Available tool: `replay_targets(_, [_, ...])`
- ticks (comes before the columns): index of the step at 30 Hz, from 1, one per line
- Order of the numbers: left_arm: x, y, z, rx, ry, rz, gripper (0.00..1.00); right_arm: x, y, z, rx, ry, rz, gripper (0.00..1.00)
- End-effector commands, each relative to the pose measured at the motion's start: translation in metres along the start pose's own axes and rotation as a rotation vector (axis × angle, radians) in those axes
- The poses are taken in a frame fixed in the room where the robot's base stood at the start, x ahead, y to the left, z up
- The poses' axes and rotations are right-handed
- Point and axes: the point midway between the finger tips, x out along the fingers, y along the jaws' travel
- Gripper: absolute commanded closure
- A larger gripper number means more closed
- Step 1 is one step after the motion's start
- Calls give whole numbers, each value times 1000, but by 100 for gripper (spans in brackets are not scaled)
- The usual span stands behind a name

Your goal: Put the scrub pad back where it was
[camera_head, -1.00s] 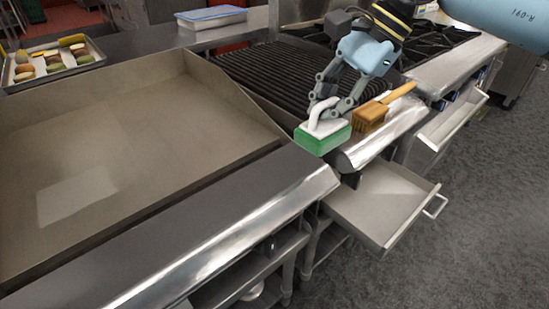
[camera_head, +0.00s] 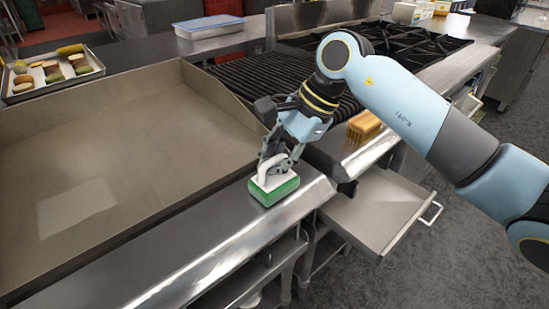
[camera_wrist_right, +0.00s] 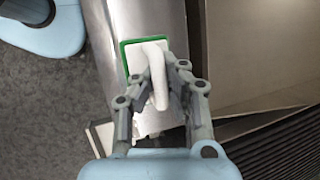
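The scrub pad (camera_head: 273,190) has a green pad, a white top and a white handle. In the head view it is at the front steel ledge of the griddle (camera_head: 215,215), near its right end. I cannot tell whether it touches the ledge. My right gripper (camera_head: 276,163) is closed around the white handle from above. In the right wrist view the scrub pad (camera_wrist_right: 133,62) shows under the gripper (camera_wrist_right: 157,82), with a finger on each side of the handle. My left gripper is not in view.
A wooden brush (camera_head: 363,124) lies on the ledge in front of the grill, partly behind my right arm. An open drawer (camera_head: 372,213) sticks out below it. A tray of food (camera_head: 50,72) stands at the far left. The griddle plate is bare.

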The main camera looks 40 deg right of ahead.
Motion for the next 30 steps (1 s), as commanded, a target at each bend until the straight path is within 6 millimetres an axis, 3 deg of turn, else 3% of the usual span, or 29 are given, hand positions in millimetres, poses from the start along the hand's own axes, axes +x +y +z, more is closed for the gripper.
replay_targets(10, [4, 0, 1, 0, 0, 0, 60, 4, 1, -2, -1, 0, -3, 100])
replay_targets(17, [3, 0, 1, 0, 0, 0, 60, 2, 0, -1, -1, 0, -2, 72])
replay_targets(26, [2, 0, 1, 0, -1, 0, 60, 2, 0, -1, 0, 0, -1, 71])
replay_targets(30, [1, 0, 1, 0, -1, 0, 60, -8, -1, -2, -2, 3, -4, 71])
